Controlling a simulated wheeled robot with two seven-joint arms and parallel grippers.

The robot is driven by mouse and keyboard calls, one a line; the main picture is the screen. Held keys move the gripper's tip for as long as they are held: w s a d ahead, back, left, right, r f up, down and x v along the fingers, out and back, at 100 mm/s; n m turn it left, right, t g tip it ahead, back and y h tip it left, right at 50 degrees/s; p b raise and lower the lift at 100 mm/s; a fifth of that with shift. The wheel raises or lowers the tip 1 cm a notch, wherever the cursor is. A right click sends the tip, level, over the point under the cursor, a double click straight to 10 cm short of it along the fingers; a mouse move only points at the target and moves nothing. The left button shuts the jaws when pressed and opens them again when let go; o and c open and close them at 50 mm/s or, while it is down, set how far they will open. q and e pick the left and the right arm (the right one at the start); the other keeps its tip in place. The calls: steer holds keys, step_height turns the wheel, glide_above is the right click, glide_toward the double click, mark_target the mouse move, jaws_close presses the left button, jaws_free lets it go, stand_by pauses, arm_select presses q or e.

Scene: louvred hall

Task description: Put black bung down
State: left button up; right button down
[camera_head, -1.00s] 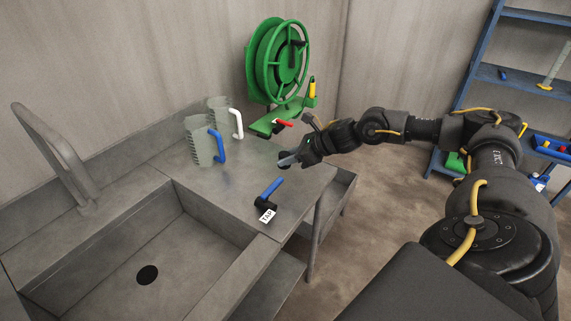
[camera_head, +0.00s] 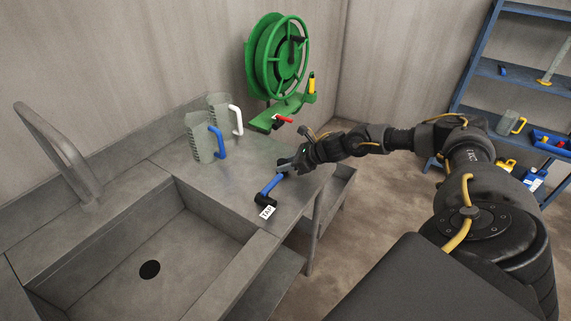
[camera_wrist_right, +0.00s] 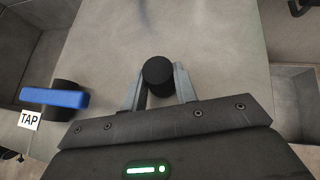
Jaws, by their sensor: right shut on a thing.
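The black bung (camera_wrist_right: 158,71) is a short dark cylinder in the right wrist view. My right gripper (camera_wrist_right: 158,88) is shut on it, with one grey finger on each side. In the head view my right gripper (camera_head: 288,166) is low over the right part of the metal worktop (camera_head: 305,185), close to the blue lever of the tap. I cannot tell whether the bung touches the worktop. The bung is not clear in the head view. My left gripper is not in view.
The tap (camera_head: 265,198), with a blue lever and a TAP tag, is beside the gripper. Two clear jugs (camera_head: 203,147) with blue and white handles stand behind. A sink basin (camera_head: 110,255) is at left. A green hose reel (camera_head: 280,65) is at the back.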

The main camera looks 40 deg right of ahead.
steer(key=c, duration=1.5)
jaws_free()
steer(key=shift+f, duration=0.15)
steer(key=shift+c, duration=0.2)
steer(key=o, duration=0.4)
steer(key=shift+o, duration=0.2)
